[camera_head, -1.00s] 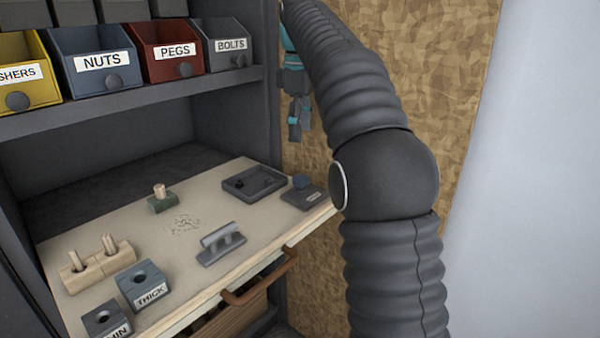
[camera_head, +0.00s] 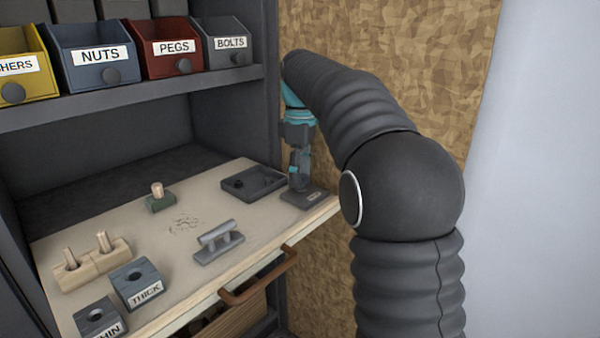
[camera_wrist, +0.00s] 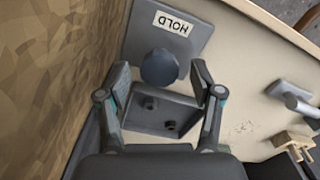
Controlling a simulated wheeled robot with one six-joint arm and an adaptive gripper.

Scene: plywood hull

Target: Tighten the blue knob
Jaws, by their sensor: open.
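The blue knob (camera_wrist: 159,68) sits on a grey base plate (camera_wrist: 190,42) with a white HOLD label, in the wrist view. In the head view the base plate (camera_head: 309,198) lies at the right end of the bench, and my gripper hides the knob there. My gripper (camera_wrist: 160,80) is open, one finger on each side of the knob in the wrist view. Gaps show between the fingers and the knob. In the head view my gripper (camera_head: 299,175) points down over the plate.
A grey tray (camera_head: 252,196) with dark small parts is close beside the plate. A grey handled piece (camera_head: 218,250), a green block with a peg (camera_head: 160,204), THICK (camera_head: 137,272) and THIN blocks stand further left on the bench. Labelled bins (camera_head: 95,75) fill the shelf above. A patterned panel borders the right.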

